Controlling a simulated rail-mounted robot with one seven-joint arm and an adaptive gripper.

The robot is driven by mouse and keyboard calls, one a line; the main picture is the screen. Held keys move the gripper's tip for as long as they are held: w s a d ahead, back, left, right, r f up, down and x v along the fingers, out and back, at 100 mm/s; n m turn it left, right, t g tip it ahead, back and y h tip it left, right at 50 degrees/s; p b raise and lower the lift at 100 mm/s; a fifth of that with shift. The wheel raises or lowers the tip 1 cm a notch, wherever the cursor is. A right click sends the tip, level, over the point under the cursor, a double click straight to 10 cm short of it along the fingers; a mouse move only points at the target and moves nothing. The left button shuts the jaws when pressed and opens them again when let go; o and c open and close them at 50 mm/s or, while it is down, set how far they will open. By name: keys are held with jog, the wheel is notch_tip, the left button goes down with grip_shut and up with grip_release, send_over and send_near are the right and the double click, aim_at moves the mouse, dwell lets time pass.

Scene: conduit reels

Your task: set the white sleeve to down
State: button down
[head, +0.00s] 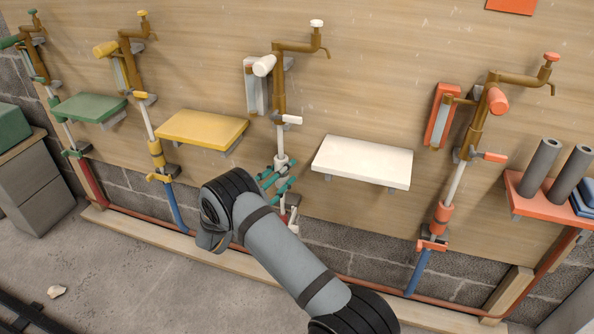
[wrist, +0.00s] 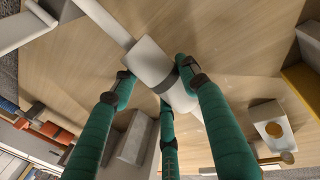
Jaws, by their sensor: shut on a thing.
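The white sleeve (head: 281,161) sits around the thin pipe of the white-marked station in the middle of the head view. In the wrist view the sleeve (wrist: 153,60) is a pale cylinder with a greyer band, close to the camera. My gripper (head: 277,178) has green fingers with dark tips, and they close around the sleeve's lower part. In the wrist view my gripper (wrist: 157,82) has fingers on both sides of the sleeve and one below. The pipe below the fingers is partly hidden by my arm.
A white shelf (head: 362,162) is right of the sleeve and a yellow shelf (head: 203,129) is left. A white-handled valve (head: 291,119) is above it. Similar green, yellow and red stations line the wall. A red pipe (head: 368,285) runs low along the wall.

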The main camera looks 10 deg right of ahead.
notch_tip(320, 180, down, 4)
jog(key=b, duration=0.2)
jog(key=shift+f+b, duration=0.25)
jog(key=shift+b, duration=0.1)
jog(key=shift+s, duration=0.1)
jog(key=c, duration=0.9)
grip_release()
jog(key=v, duration=1.2)
jog(key=shift+d+r, duration=0.1)
jog(key=shift+d, duration=0.05)
